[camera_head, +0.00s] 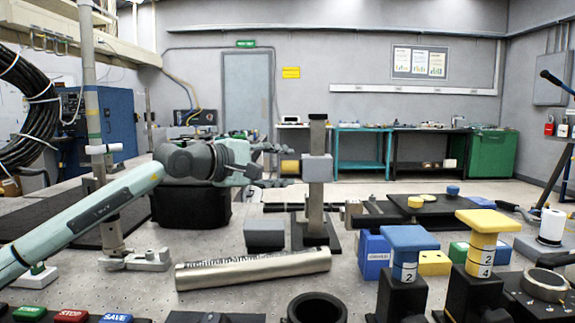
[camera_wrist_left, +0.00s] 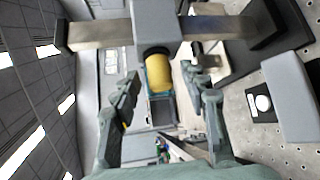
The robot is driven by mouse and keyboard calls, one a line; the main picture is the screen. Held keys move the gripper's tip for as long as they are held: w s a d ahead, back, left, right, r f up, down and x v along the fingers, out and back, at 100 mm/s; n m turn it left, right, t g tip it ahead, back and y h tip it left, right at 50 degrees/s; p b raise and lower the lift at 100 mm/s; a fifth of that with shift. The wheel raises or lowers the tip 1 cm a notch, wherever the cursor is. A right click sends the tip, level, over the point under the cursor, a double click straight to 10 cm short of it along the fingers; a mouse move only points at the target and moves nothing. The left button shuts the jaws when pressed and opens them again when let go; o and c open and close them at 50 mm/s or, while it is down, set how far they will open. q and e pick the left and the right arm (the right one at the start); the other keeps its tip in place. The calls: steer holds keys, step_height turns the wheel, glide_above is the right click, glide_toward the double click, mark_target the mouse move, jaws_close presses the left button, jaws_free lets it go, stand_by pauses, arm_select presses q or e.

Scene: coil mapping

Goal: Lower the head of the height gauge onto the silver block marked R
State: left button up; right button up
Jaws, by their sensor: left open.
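The height gauge has an upright metal post (camera_head: 316,205) on a dark base (camera_head: 333,240). Its grey head (camera_head: 318,168) sits partway up the post, well above the base. A yellow cylindrical handle (camera_wrist_left: 159,72) sticks out from the head (camera_wrist_left: 155,22) towards my left gripper. My left gripper (camera_head: 282,165) is open just left of the head. In the left wrist view its fingers (camera_wrist_left: 160,78) stand apart, one on each side of the handle. A plain grey block (camera_head: 265,233) lies on the table left of the base; no R marking is readable. My right gripper is out of view.
A long pale engraved bar (camera_head: 255,268) lies in front of the gauge. A black cup (camera_head: 317,308) stands at the front. Blue and yellow knobbed posts (camera_head: 408,240) (camera_head: 483,222) crowd the right. A black bin (camera_head: 190,205) is behind my left arm.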

arm_select(q)
steer(key=shift+x, duration=0.95)
steer(key=shift+c, duration=0.6)
jaws_close()
